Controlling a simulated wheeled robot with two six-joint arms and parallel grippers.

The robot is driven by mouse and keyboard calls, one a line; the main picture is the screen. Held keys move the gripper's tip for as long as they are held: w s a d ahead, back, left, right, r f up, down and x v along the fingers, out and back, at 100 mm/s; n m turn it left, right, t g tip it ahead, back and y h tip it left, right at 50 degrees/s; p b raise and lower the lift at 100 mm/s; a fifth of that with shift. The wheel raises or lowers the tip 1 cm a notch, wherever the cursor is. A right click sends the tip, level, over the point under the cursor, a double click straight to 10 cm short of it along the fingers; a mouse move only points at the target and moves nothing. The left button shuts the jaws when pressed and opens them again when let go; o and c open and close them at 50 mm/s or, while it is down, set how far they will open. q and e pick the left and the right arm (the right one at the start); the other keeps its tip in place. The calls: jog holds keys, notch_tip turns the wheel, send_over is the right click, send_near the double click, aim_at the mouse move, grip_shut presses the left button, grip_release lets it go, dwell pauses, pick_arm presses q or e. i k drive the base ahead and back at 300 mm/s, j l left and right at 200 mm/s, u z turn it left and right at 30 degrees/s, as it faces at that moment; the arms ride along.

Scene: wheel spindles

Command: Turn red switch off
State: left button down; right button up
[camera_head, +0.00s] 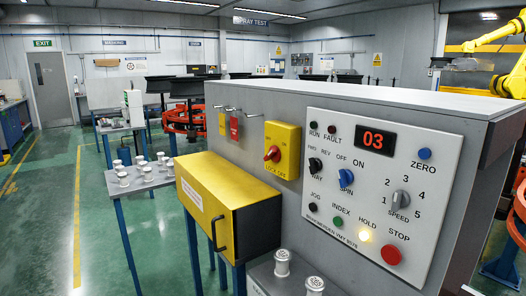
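A red rotary switch (272,153) sits on a yellow plate (286,165) on the front of the grey cabinet, near the middle of the view. Its handle looks tilted, and the lettering below it seems to read "LOCK OFF". A red round STOP button (391,255) is on the white control panel (440,150) to the right. Neither of my grippers shows in the head view.
The panel also has a lit display (376,139), a speed knob (401,199) and a blue switch (346,178). A yellow box (215,185) with a black handle juts out below the red switch. A red tag (234,128) hangs left of it. Metal spindles (283,262) stand in front.

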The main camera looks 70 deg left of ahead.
aim_at(274, 153)
jog(key=u, duration=2.05)
